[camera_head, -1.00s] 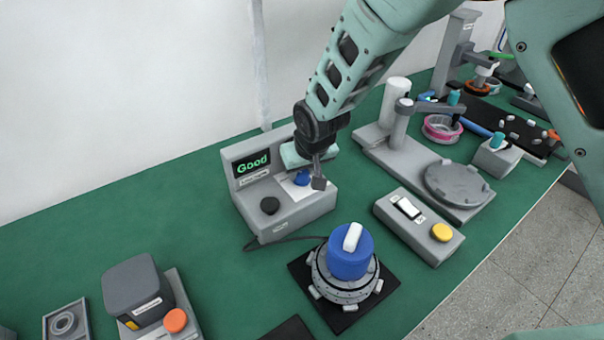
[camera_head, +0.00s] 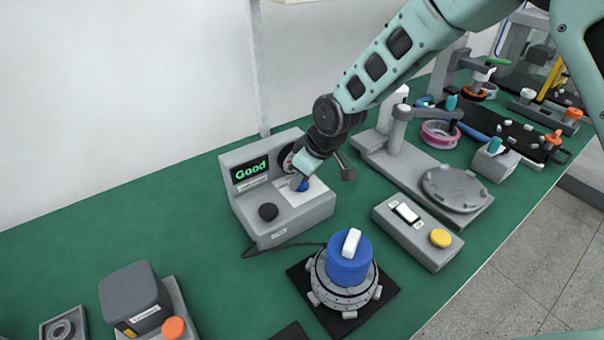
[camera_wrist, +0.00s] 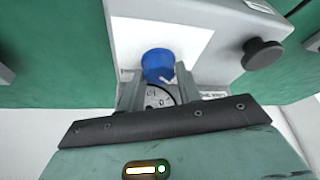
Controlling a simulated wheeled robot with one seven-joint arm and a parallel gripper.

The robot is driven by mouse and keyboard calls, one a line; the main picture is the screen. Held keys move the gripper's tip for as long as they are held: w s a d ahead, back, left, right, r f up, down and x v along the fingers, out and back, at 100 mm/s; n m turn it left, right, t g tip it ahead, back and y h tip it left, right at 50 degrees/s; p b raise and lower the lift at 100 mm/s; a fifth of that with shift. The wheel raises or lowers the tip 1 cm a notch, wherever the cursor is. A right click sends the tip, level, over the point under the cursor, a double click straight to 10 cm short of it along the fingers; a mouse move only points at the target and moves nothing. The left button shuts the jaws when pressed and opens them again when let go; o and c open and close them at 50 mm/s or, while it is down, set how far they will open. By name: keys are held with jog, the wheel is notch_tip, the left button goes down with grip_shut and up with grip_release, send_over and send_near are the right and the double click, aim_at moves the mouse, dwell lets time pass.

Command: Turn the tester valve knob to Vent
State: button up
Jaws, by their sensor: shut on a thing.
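The grey tester (camera_head: 284,223) stands on the green bench with a lit screen (camera_head: 250,169) reading "Good". Its blue valve knob (camera_head: 303,186) sits on a white plate on the top and is partly hidden by my gripper. My gripper (camera_head: 299,181) reaches down to the knob from the upper right. In the wrist view, the two fingers of my gripper (camera_wrist: 158,75) stand either side of the blue knob (camera_wrist: 157,64), shut on it. A small white pointer on the knob faces the lower right there. The plate's position words cannot be read.
A black knob (camera_head: 268,211) sits beside the blue one on the tester. In front stands a hub motor (camera_head: 347,268) with a blue top. A grey switch box (camera_head: 417,231) with a yellow button is at right. Open green bench lies left of the tester.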

dwell(0.4)
jog(key=o, duration=0.7)
jog(key=b+v, duration=0.1)
jog(key=v, duration=1.6)
jog(key=shift+r, duration=0.25)
jog(key=shift+w+d, duration=0.1)
